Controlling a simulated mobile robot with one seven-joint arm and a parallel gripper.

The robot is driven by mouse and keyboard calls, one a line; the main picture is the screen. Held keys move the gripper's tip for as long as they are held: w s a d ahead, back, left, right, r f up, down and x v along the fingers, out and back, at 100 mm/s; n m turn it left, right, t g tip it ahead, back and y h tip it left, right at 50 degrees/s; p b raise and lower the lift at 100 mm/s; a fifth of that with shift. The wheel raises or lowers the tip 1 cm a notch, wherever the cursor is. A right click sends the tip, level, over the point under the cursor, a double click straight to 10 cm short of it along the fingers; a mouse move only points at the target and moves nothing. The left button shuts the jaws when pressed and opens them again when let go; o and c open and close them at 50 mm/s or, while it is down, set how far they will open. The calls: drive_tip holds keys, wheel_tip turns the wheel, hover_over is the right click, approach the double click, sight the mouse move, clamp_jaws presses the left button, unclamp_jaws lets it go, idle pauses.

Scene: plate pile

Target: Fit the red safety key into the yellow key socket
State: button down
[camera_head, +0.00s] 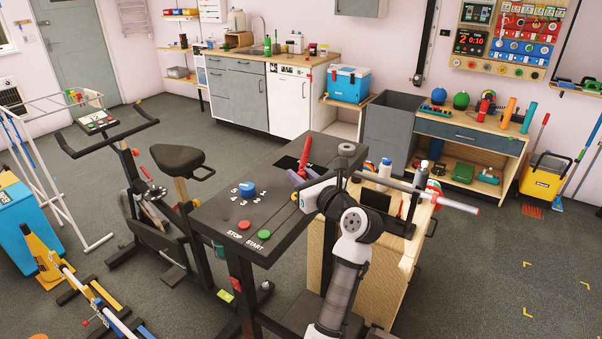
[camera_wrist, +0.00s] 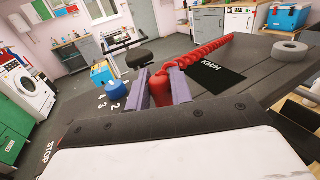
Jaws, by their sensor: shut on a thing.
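My gripper (camera_wrist: 160,90) has purple fingers shut on the red safety key (camera_wrist: 160,88), just above the dark console top. A red coiled cord (camera_wrist: 205,55) runs from the key up and to the right across a black KM/H display. In the head view my gripper (camera_head: 297,177) is over the console's right part, with the red cord (camera_head: 305,150) rising behind it. A small yellow patch (camera_head: 294,197) shows beside my wrist; I cannot tell whether it is the yellow key socket. No socket is clearly visible in the wrist view.
The console (camera_head: 215,215) carries a blue knob (camera_head: 247,188) with numbers around it, a red STOP button (camera_head: 243,225) and a green START button (camera_head: 264,235). A grey ring (camera_head: 346,149) lies at its far end. An exercise bike (camera_head: 180,160) stands to the left.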

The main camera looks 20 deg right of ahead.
drive_tip(key=shift+f, duration=1)
drive_tip(key=shift+f, duration=0.35)
drive_tip(key=shift+f, duration=0.1)
drive_tip(key=c, duration=1.2)
unclamp_jaws()
drive_tip(key=shift+o, duration=0.2)
drive_tip(key=b+v, duration=0.3)
drive_tip(key=v, duration=1.1)
drive_tip(key=shift+b, duration=0.35)
drive_tip(key=shift+w, duration=0.1)
